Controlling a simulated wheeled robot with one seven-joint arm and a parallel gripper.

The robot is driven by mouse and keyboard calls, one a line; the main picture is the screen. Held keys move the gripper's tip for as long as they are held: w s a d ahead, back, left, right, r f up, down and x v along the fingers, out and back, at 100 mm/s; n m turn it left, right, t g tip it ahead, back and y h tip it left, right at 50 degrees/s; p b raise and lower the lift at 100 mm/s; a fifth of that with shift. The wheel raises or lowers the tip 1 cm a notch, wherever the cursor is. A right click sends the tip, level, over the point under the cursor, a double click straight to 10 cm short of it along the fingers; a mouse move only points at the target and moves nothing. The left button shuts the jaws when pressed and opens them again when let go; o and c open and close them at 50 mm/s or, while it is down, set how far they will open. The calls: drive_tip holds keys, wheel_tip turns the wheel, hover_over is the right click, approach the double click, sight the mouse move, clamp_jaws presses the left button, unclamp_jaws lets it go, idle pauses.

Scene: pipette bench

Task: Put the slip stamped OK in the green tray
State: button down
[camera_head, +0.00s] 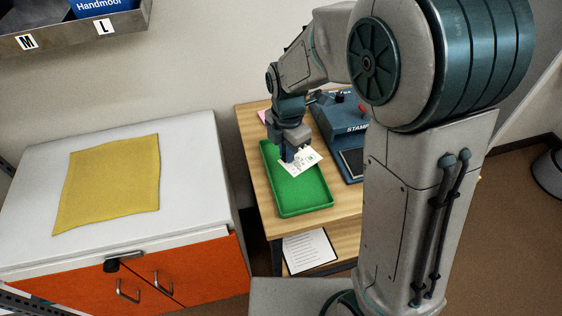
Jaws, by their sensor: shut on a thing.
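The green tray (304,193) lies on the wooden table, left of the stamping machine. My gripper (289,155) points down over the back part of the tray and is shut on a white slip (301,162). The slip shows small dark marks and a green patch, too small to read as a stamp. The slip is over the tray's inside; I cannot tell whether it touches the floor of the tray. The rest of the tray looks empty.
The blue stamping machine (341,125) stands right of the tray, partly hidden by my arm. A pink item (262,117) lies behind the tray. A white cabinet (185,163) with a yellow cloth (110,182) stands left. A printed sheet (308,250) lies below the tabletop.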

sight(281, 172)
drive_tip(key=shift+s+a+f, duration=0.1)
drive_tip(key=shift+a+f, duration=0.4)
drive_tip(key=shift+a, duration=0.25)
drive_tip(key=shift+f, duration=2)
drive_tip(key=shift+f, duration=0.15)
drive_tip(key=c, duration=1.4)
unclamp_jaws()
drive_tip(key=shift+c, duration=0.2)
wheel_tip(281, 172, up, 12)
drive_tip(key=shift+f+p, duration=0.1)
drive_tip(key=shift+p, duration=0.2)
drive_tip(key=shift+r, duration=0.35)
